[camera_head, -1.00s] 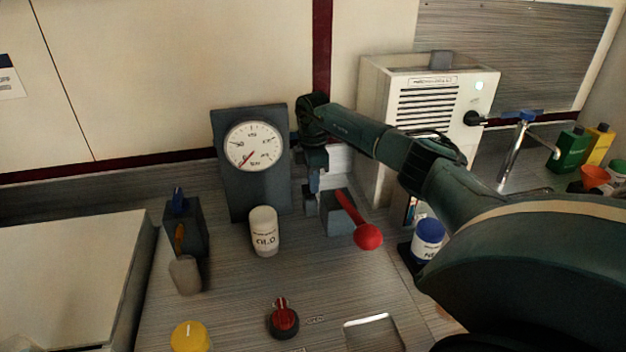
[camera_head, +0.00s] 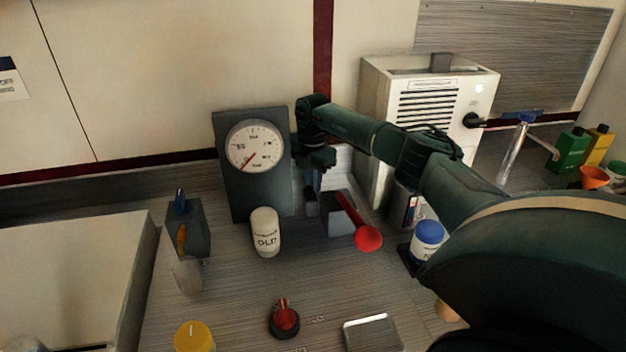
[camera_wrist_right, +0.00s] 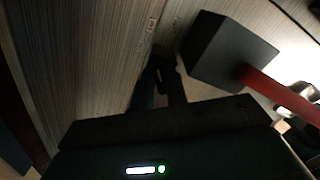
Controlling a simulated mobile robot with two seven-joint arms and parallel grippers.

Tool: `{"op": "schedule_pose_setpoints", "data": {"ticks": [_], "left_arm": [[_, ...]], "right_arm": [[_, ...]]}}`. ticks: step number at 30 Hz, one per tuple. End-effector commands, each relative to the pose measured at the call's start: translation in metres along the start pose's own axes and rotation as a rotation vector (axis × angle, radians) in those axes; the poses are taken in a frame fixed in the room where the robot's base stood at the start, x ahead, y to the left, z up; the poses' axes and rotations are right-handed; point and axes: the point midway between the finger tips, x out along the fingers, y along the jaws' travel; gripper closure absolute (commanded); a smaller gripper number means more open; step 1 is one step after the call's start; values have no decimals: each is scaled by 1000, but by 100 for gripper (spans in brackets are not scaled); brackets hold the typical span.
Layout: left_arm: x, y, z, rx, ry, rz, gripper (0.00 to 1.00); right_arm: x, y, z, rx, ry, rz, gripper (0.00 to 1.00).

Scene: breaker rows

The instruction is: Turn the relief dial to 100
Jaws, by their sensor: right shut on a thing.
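My right gripper (camera_head: 312,205) points down at the bench between the gauge and the red lever. Its fingers (camera_wrist_right: 168,85) are shut, but what they grip is too dark and hidden to make out. No dial scale or reading of 100 can be read there. The round white gauge (camera_head: 254,146) stands on a dark upright panel, its red needle pointing down-left; its figures are blurred. A red-topped knob (camera_head: 284,320) sits on the bench front, well apart from my gripper. My left gripper is not in view.
The red-balled lever (camera_head: 368,239) on its grey block (camera_head: 338,216) is close right of my gripper. A white cylinder (camera_head: 265,235) stands to its left. A yellow knob (camera_head: 194,337), a blue-capped jar (camera_head: 428,238) and a vented white box (camera_head: 384,95) are around.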

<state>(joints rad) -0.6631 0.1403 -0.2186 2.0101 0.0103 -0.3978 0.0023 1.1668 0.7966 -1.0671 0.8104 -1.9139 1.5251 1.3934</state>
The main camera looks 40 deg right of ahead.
Motion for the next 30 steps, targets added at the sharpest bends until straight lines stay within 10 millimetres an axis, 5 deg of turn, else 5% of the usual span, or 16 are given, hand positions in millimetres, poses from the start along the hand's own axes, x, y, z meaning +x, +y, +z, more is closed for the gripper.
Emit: {"op": "schedule_pose_setpoints", "data": {"ticks": [16,17,20,30], "left_arm": [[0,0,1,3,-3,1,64],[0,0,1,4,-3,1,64],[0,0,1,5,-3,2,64],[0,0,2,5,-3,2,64]], "right_arm": [[-1,1,-1,-30,3,3,100],[-1,1,-1,-30,3,4,84],[-1,1,-1,-30,3,3,76],[-8,1,0,-29,1,4,76]]}}
